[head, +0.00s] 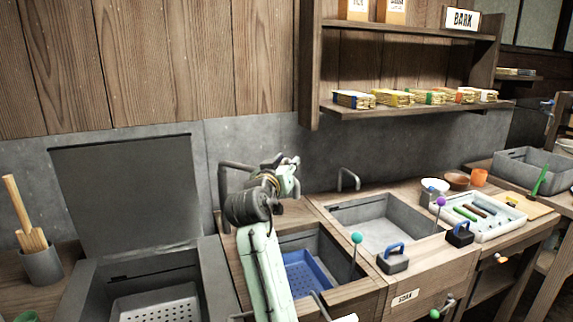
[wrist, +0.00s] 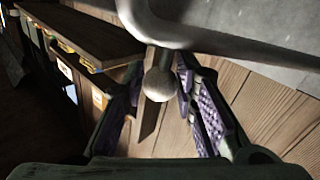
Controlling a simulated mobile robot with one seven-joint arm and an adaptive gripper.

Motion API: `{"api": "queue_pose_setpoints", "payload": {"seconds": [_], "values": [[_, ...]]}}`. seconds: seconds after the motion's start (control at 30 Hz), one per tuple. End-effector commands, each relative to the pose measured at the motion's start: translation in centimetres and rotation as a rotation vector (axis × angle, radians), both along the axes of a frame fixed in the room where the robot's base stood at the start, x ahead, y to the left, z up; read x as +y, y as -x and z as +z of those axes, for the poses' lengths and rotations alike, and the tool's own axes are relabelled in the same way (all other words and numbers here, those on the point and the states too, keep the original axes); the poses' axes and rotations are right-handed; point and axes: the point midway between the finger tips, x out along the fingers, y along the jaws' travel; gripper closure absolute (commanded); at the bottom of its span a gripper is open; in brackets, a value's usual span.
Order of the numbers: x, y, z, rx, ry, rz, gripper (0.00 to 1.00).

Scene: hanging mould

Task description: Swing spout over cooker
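The grey spout (head: 222,190) is a bent pipe rising by the back wall, between the open cooker and the middle basin. Its far part is hidden behind my arm. The cooker (head: 200,255) is a grey box at left with its lid (head: 125,190) raised and a perforated tray inside. In the wrist view a thick grey pipe (wrist: 215,40) crosses the top, with a round knob (wrist: 160,84) on a short stem. My gripper (wrist: 160,72) is open, its purple-padded fingers on either side of the knob with gaps visible. In the head view my gripper (head: 280,178) is beside the spout.
A middle basin holds a blue basket (head: 303,272). A sink (head: 385,225) with a small tap (head: 348,178) is to the right. A shelf (head: 410,108) with several packets hangs above. A pot of wooden tools (head: 40,265) stands at far left.

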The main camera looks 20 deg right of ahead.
Motion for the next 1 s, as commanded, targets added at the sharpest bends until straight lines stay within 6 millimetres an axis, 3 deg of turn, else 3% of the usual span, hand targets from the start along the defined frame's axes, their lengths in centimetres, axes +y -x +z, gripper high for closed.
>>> {"api": "queue_pose_setpoints", "payload": {"seconds": [0.33, 1.0], "values": [[0.04, 0.01, 0.02, 0.0, 0.0, 0.0, 1.0], [0.61, 0.31, -0.05, 0.0, 0.0, -0.02, 1.0]]}}
